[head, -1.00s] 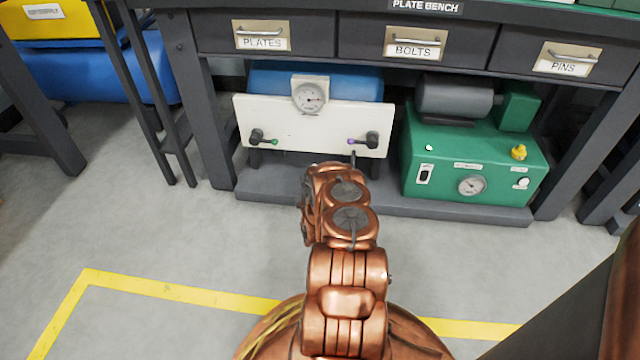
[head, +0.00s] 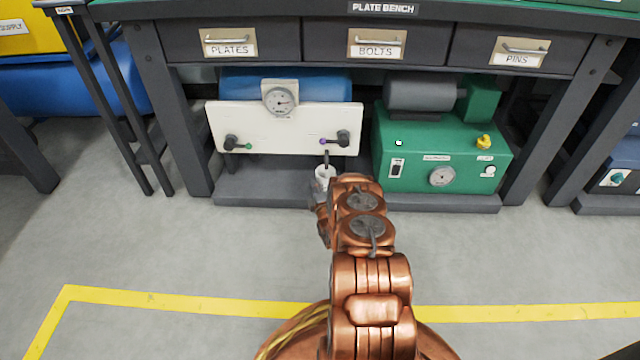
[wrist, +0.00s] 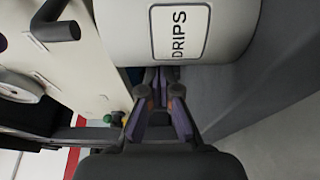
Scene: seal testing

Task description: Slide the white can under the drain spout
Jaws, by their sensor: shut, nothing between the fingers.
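The white can (head: 324,172) stands on the dark shelf under the bench, in front of the white panel, partly hidden by my arm. A dark spout (head: 326,157) shows at its top, below the purple-tipped valve (head: 336,139); exact alignment is unclear. In the wrist view the can (wrist: 225,32) is large and close, labelled DRIPS. My gripper (wrist: 160,78) is shut and empty, its fingertips beside the can's lower edge in that picture; I cannot tell whether they touch it. In the head view my arm hides most of the gripper.
The white panel (head: 240,118) carries a gauge (head: 279,99) and a green-tipped valve (head: 236,144). A green pump unit (head: 440,150) stands right of the can on the shelf (head: 260,187). The bench leg (head: 183,130) is at left. The floor in front is clear, with yellow tape.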

